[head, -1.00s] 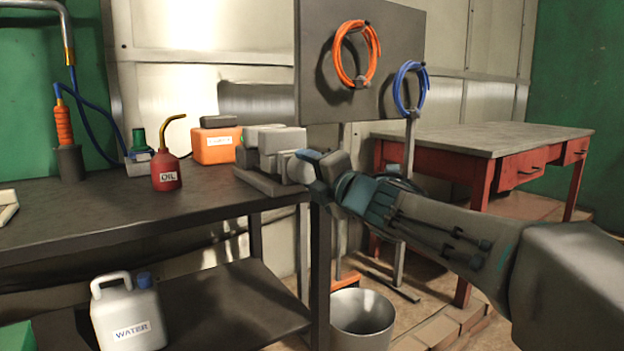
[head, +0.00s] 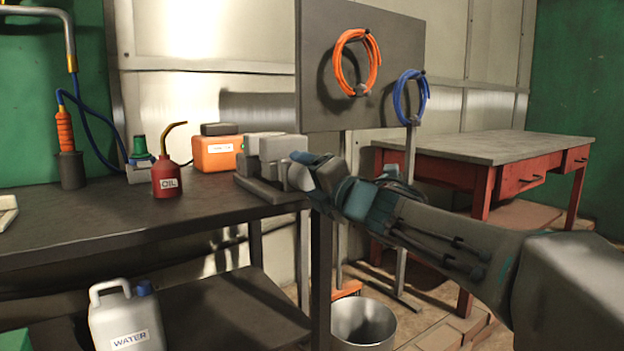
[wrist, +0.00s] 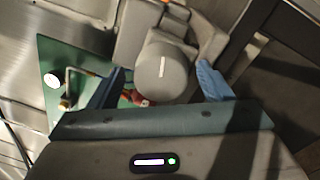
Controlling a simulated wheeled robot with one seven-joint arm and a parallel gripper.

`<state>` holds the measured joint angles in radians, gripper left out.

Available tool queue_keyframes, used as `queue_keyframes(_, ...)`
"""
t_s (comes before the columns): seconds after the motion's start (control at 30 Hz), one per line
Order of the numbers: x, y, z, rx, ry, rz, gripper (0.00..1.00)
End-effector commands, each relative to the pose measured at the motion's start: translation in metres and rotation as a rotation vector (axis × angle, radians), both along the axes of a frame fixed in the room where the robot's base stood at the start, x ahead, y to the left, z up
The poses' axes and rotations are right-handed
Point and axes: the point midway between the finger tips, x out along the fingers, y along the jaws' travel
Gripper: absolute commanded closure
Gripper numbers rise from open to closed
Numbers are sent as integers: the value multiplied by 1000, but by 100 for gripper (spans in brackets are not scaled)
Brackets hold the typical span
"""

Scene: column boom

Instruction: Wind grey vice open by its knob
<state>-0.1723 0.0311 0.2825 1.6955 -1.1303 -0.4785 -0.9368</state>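The grey vice (head: 268,186) stands at the right end of the dark workbench. Its blocky jaws show in the head view; I cannot tell the gap between them. Its round grey knob (wrist: 163,76) faces the wrist camera and carries a white line mark, close to upright in that view. My gripper (wrist: 160,72) is open, with one blue finger on each side of the knob. Small gaps seem to show between the fingers and the knob. In the head view my gripper (head: 305,172) is at the vice's right end and partly hides the knob.
A red oil can (head: 166,178) and an orange box (head: 214,154) stand on the bench left of the vice. A grey board (head: 325,95) with hose coils rises behind. A metal bucket (head: 362,322) stands below; a red table (head: 500,150) is at right.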

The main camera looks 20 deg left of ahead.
Motion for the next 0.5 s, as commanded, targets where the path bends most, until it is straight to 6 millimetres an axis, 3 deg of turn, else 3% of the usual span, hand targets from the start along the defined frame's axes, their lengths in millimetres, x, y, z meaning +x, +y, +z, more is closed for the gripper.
queue_keyframes(0.27, 0, -4, 0, 0, 1, -5, 27)
queue_keyframes(0.5, -19, -27, 0, 0, 1, -8, 27)
